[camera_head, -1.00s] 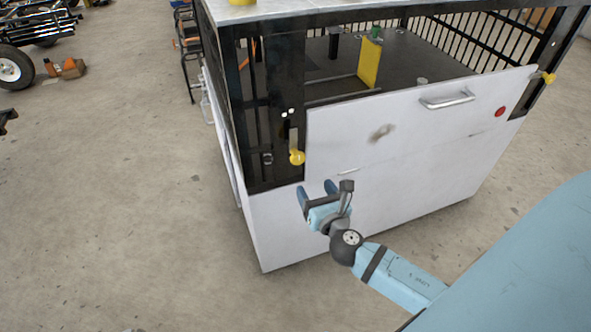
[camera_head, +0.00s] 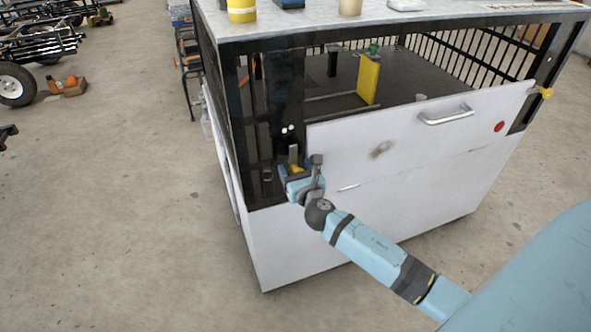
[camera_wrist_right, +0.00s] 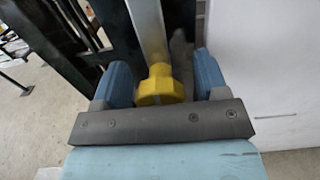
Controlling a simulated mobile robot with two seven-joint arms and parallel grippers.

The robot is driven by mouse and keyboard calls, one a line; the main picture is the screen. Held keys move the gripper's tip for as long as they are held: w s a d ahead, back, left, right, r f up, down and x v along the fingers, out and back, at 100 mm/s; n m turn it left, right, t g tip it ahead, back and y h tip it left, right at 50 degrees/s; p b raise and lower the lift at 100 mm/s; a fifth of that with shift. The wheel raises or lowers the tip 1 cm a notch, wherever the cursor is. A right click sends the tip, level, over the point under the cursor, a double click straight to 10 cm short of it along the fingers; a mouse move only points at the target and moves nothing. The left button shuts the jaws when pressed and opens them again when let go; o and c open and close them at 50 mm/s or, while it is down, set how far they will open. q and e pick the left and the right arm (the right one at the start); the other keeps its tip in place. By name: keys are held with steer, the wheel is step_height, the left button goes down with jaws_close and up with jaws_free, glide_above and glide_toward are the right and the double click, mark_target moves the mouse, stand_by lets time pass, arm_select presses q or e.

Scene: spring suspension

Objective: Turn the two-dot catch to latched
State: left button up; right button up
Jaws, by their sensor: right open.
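The two-dot catch is on the dark post at the left of the white panel. Its two white dots (camera_head: 288,130) show above a pale metal bar and a yellow knob (camera_head: 297,168), which my gripper partly hides. In the right wrist view the yellow knob (camera_wrist_right: 160,86) sits between my two blue fingers, with the pale bar (camera_wrist_right: 147,28) rising from it. My right gripper (camera_head: 293,172) is open around the knob, with a gap to each finger. Whether the fingertips reach past the knob I cannot tell. My left gripper is not in view.
The white panel (camera_head: 420,135) has a handle (camera_head: 446,116) and a red dot (camera_head: 499,126). Another yellow knob (camera_head: 545,92) is at its far right. A yellow upright piece (camera_head: 369,80) stands inside the cage. Items stand on the top (camera_head: 310,18).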

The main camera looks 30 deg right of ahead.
steer(key=shift+w, duration=0.1)
jaws_close()
steer(key=shift+m, duration=0.3)
steer(key=m, duration=0.4)
steer(key=shift+d+f+m+b, duration=0.1)
steer(key=shift+m+b, duration=0.2)
steer(key=m, duration=0.4)
steer(key=shift+m+b, duration=0.3)
steer(key=m, duration=0.4)
steer(key=shift+d+f+m, duration=0.1)
steer(key=shift+m, duration=2)
